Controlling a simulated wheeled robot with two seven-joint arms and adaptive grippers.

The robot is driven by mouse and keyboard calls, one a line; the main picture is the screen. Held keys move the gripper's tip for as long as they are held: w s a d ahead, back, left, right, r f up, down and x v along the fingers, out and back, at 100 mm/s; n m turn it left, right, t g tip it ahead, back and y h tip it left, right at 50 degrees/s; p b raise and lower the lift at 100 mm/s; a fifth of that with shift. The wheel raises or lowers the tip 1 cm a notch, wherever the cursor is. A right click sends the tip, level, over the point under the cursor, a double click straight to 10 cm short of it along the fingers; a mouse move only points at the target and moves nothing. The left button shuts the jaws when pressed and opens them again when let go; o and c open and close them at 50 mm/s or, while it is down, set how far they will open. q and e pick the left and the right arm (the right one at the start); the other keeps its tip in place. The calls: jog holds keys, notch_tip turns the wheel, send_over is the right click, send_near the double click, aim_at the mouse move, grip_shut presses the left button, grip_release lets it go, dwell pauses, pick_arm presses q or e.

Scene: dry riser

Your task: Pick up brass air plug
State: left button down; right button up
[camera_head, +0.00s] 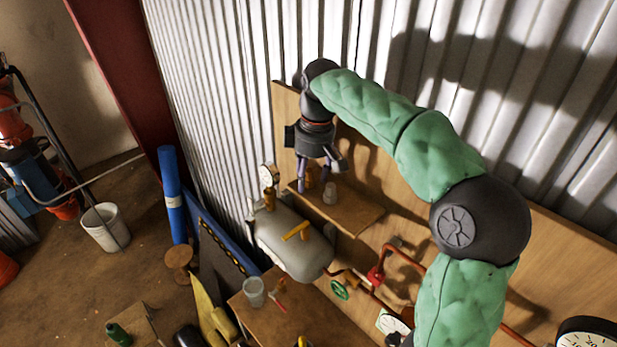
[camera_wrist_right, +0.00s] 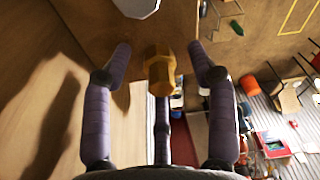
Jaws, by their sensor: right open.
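The brass air plug (camera_wrist_right: 160,72) is a gold-coloured piece with a hexagonal-looking head, standing near the edge of a small wooden shelf (camera_wrist_right: 95,25). In the head view the brass plug (camera_head: 310,178) shows partly between the fingers, above the shelf (camera_head: 352,214). My right gripper (camera_head: 317,184) reaches down over it. In the wrist view my right gripper (camera_wrist_right: 161,60) is open, with purple fingers on both sides of the plug and gaps on each side. My left gripper is not in view.
A wooden backboard (camera_head: 560,240) and corrugated wall (camera_head: 200,70) lie behind. A grey tank (camera_head: 285,240) with a gauge (camera_head: 267,176) sits below left, and red pipework (camera_head: 375,277) runs lower right.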

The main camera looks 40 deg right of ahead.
jog(key=shift+w+f, duration=0.1)
jog(key=shift+c, duration=0.3)
grip_shut()
